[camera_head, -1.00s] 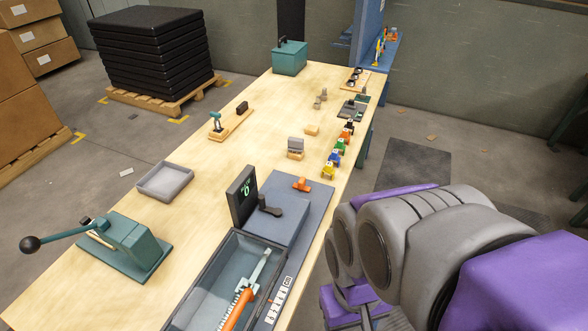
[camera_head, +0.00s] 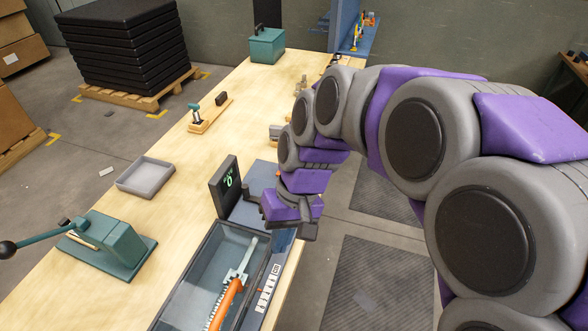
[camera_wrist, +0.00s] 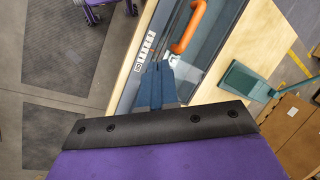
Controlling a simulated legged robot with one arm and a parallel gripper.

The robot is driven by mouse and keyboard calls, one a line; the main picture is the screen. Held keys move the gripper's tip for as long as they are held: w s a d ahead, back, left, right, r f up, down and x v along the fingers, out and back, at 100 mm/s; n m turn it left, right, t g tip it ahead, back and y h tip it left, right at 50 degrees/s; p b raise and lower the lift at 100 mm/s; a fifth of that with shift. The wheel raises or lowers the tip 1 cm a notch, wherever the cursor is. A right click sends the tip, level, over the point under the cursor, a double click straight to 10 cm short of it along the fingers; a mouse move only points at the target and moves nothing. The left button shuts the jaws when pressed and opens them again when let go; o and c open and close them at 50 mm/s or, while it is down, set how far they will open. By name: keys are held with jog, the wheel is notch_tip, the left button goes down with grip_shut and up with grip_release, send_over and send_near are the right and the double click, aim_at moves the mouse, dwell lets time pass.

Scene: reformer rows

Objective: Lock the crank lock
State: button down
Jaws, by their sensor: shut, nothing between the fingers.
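The station on the bench has a dark upright panel (camera_head: 224,187) with green display marks. A dark lever (camera_head: 249,196) sits beside it, partly hidden by my arm. In front is an open grey-blue box (camera_head: 207,270) holding an orange handle (camera_head: 226,303), which also shows in the wrist view (camera_wrist: 189,27). I cannot tell for sure which part is the crank lock. My gripper (camera_wrist: 163,68) is shut and empty, above the bench edge near the white label strip (camera_wrist: 145,50). In the head view its wrist end is close to the lever; contact is unclear.
A teal lever press (camera_head: 108,243) and a grey tray (camera_head: 146,177) stand at the left. A wooden block with a teal clamp (camera_head: 203,120) and a teal box (camera_head: 267,46) are farther back. Floor mats lie to the right of the bench.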

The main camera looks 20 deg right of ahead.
jog(key=w+d+f+m+t+y+b, duration=0.1)
jog(key=w+d+f+y, duration=0.15)
jog(key=w, duration=0.95)
jog(key=w+d+f+m+t+y+b, duration=0.1)
jog(key=w+d+f+m+y, duration=0.15)
jog(key=w, duration=0.95)
jog(key=w+d+f+m+t, duration=0.2)
jog(key=w+d+f, duration=0.4)
jog(key=d+f, duration=0.2)
jog(key=w+d+f+m+t+b, duration=0.1)
jog(key=w+d+f, duration=0.5)
jog(key=d, duration=0.7)
notch_tip(320, 180, down, 2)
jog(key=shift+w+f+m+t+h, duration=0.35)
jog(key=shift+m+t, duration=0.2)
jog(key=shift+t, duration=0.45)
jog(key=b+x, duration=0.2)
jog(key=x, duration=0.7)
jog(key=shift+f+b, duration=0.2)
jog(key=shift+b, duration=0.2)
jog(key=w+a, duration=0.2)
jog(key=shift+a+f+b, duration=0.1)
jog(key=shift+a+b, duration=0.3)
jog(key=shift+w+a, duration=0.35)
jog(key=shift+a, duration=0.1)
